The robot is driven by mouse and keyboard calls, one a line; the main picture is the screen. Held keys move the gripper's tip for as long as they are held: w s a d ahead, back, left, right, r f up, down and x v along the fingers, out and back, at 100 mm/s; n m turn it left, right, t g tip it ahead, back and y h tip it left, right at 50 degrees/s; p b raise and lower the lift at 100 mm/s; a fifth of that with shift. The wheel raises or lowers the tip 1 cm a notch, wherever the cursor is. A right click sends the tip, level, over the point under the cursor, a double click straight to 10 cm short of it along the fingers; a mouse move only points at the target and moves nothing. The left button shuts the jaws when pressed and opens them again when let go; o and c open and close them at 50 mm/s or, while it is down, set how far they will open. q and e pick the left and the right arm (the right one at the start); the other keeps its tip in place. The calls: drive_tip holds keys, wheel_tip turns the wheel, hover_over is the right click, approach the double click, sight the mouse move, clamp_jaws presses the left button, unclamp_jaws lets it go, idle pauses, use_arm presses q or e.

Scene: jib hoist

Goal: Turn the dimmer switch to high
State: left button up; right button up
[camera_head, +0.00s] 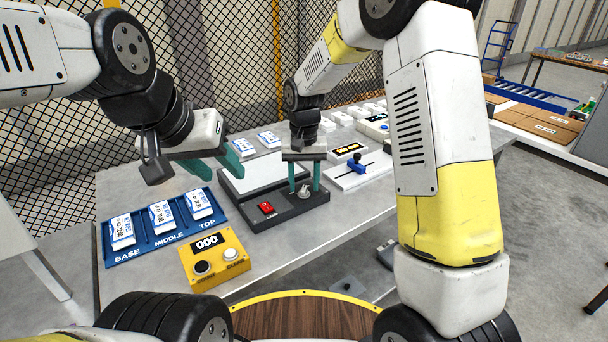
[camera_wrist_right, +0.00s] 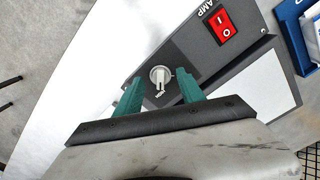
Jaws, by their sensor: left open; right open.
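The dimmer switch is a small light-grey knob (camera_head: 304,191) on the dark front strip of a lamp box (camera_head: 285,212). In the right wrist view the knob (camera_wrist_right: 160,75) lies between the fingertips, with a pale pointer and small lettering beside it. My right gripper (camera_head: 305,188) is open, pointing down over the knob, one green finger on each side. In the wrist view the fingers (camera_wrist_right: 160,88) stand apart from the knob; contact cannot be told. A red rocker switch (camera_head: 266,209) sits left of the knob. My left gripper (camera_head: 218,168) is open and empty above the table's left part.
A blue tray (camera_head: 150,244) marked BASE, MIDDLE, TOP holds white-blue packs. A yellow counter box (camera_head: 213,260) reading 000 stands at the front. A slider unit with a blue handle (camera_head: 357,163) is right of the lamp box. A mesh fence stands behind.

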sight(304, 189)
wheel_tip(304, 189, up, 6)
drive_tip(key=shift+r, duration=0.3)
drive_tip(key=shift+d+r, duration=0.1)
drive_tip(key=shift+r, duration=0.1)
drive_tip(key=s+d+r+t+y, duration=0.2)
drive_tip(key=s+d+r+t, duration=0.2)
drive_tip(key=s+d+r, duration=0.9)
drive_tip(key=s+d+t, duration=0.1)
drive_tip(key=s+t, duration=0.1)
drive_tip(key=s, duration=0.8)
drive_tip(key=shift+f, duration=0.4)
